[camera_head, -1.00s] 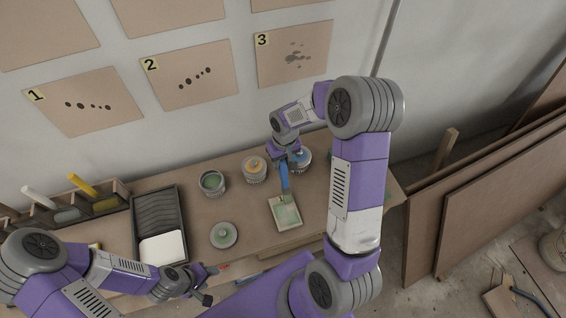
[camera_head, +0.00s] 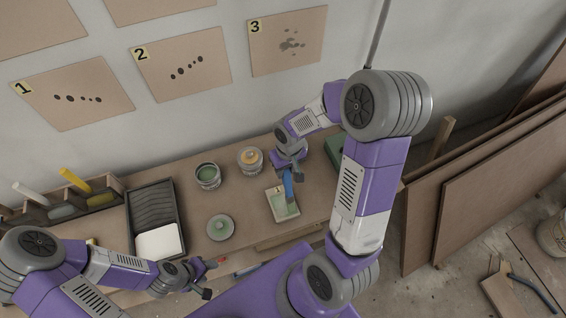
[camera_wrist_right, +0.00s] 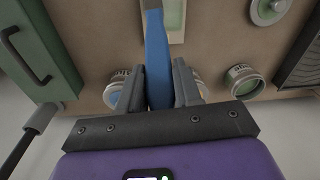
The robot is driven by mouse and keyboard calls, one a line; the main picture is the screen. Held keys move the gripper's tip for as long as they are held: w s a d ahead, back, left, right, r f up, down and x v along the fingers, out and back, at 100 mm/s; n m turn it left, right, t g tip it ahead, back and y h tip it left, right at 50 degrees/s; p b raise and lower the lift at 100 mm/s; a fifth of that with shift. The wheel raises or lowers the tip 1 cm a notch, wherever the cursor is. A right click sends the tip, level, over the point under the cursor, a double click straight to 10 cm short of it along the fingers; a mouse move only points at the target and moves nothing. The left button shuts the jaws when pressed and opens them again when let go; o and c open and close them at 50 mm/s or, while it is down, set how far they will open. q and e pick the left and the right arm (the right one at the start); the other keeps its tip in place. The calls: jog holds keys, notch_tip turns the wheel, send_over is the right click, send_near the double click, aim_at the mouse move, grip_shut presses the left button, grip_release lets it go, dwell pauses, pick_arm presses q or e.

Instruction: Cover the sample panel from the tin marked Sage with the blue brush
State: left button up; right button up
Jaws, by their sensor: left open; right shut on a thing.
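The sample panel (camera_head: 271,203) lies on the bench with a green painted area and a pale border. My right gripper (camera_head: 289,168) is shut on the blue brush (camera_head: 288,188), which also shows in the right wrist view (camera_wrist_right: 157,60). The brush points down over the panel; whether its bristles touch is unclear. An open tin with green paint (camera_head: 208,175) stands to the left; its label in the right wrist view (camera_wrist_right: 243,80) is too small to read surely. My left gripper (camera_head: 206,279) is open and empty near the bench's front edge.
A tin with an orange-yellow top (camera_head: 250,158) and a tin with blue paint (camera_wrist_right: 117,94) stand at the back. A green-topped lid (camera_head: 220,228), a roller tray (camera_head: 153,208) and a green box (camera_head: 334,149) are also on the bench. Wooden boards (camera_head: 500,185) lean at right.

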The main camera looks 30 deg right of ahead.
jog(key=shift+s+a, duration=0.15)
jog(key=shift+s, duration=0.55)
jog(key=shift+r, duration=0.1)
notch_tip(320, 180, up, 7)
jog(key=p, duration=0.5)
dwell(0.5)
